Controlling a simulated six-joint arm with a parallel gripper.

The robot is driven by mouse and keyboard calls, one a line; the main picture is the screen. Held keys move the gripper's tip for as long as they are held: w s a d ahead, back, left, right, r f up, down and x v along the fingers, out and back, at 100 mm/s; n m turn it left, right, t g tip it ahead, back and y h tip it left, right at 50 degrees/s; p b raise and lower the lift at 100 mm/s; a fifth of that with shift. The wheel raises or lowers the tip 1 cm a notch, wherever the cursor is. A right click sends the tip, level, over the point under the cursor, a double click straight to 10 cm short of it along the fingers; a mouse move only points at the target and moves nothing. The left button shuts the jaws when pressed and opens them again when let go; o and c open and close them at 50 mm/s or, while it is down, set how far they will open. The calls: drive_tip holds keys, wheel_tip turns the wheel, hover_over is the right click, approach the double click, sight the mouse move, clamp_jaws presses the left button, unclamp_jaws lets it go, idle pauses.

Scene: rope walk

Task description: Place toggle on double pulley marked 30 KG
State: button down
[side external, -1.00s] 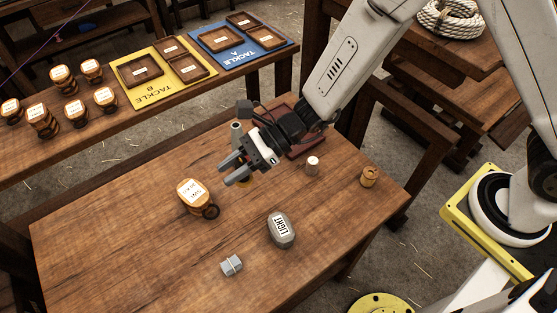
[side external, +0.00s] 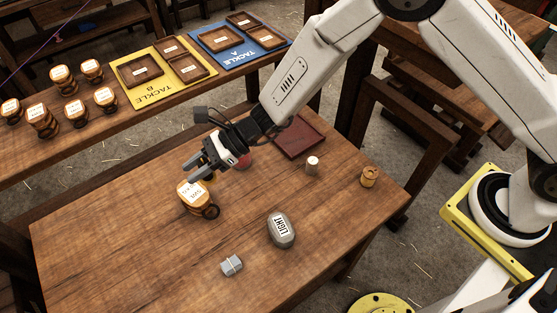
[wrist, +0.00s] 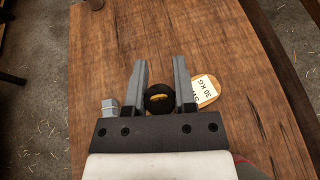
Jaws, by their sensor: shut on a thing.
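The double pulley (side external: 188,203) is a wooden block with a white label on top and a dark ring at its lower right. It stands on the bench. In the wrist view the pulley (wrist: 205,91) shows right of my fingers, and its label reads 30 KG. My gripper (side external: 196,172) is above and just behind the pulley, overlapping its far edge in the side view. In the wrist view my gripper (wrist: 160,82) is shut on a round black piece with a yellow middle, apparently the toggle (wrist: 159,99). In the side view the held piece is mostly hidden by the fingers.
A grey bag marked LIGHT (side external: 281,231) and a small grey block (side external: 232,265) lie in front. A white-topped cylinder (side external: 313,165), a wooden spool (side external: 369,178), a dark red tray (side external: 302,139) and a partly hidden red thing (side external: 243,162) are behind and right. The bench's left side is clear.

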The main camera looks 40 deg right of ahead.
drive_tip(key=shift+w+a+f, duration=0.5)
drive_tip(key=shift+w+f, duration=0.2)
drive_tip(key=shift+f, duration=0.25)
drive_tip(key=shift+w+a+f, duration=0.45)
drive_tip(key=shift+w+f, duration=0.25)
drive_tip(key=shift+f, duration=0.25)
drive_tip(key=shift+w+a+f, duration=0.5)
drive_tip(key=shift+w+f, duration=0.2)
drive_tip(key=shift+f, duration=0.25)
drive_tip(key=shift+w+f, duration=0.1)
drive_tip(key=shift+f, duration=0.05)
drive_tip(key=shift+w+a+f, duration=0.1)
drive_tip(key=shift+a+f, duration=0.05)
drive_tip(key=shift+f, duration=1.5)
drive_tip(key=shift+f, duration=0.15)
drive_tip(key=shift+c, duration=2.1)
unclamp_jaws()
